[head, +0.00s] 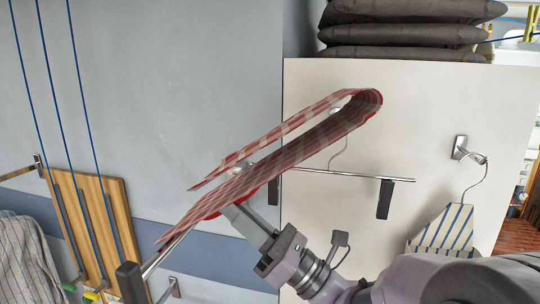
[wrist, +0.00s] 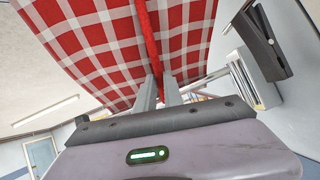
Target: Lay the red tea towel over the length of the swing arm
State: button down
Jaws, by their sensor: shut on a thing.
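The red tea towel (head: 290,150), checked with white, is folded over in a long loop in the head view. Its bend is at the upper right and its two loose ends point to the lower left. My gripper (head: 245,205) is shut on the towel's lower layer from below. In the wrist view the towel (wrist: 100,40) spreads above my fingers (wrist: 160,88), with a red fold between them. A chrome swing arm (head: 166,250) with a black end block (head: 130,283) shows below the towel's lower left end. The rest of it is hidden behind the towel; contact cannot be told.
A hanger with black clips (head: 384,200) hangs on the pale panel behind the towel. A striped item (head: 445,228) hangs from a hook at right. Dark folded cloths (head: 410,32) lie on top of the panel. A wooden board (head: 95,215) and striped cloth (head: 25,262) are at left.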

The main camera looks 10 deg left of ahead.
jog(key=shift+f, duration=0.1)
notch_tip(320, 180, up, 17)
jog(key=p, duration=1.4)
send_over(234, 151)
jog(key=shift+w, duration=0.15)
notch_tip(234, 151, up, 20)
jog(key=d, duration=0.2)
jog(key=d+b, duration=0.1)
jog(key=d, duration=0.1)
jog(key=shift+s+d, duration=0.2)
jog(key=shift+d, duration=0.15)
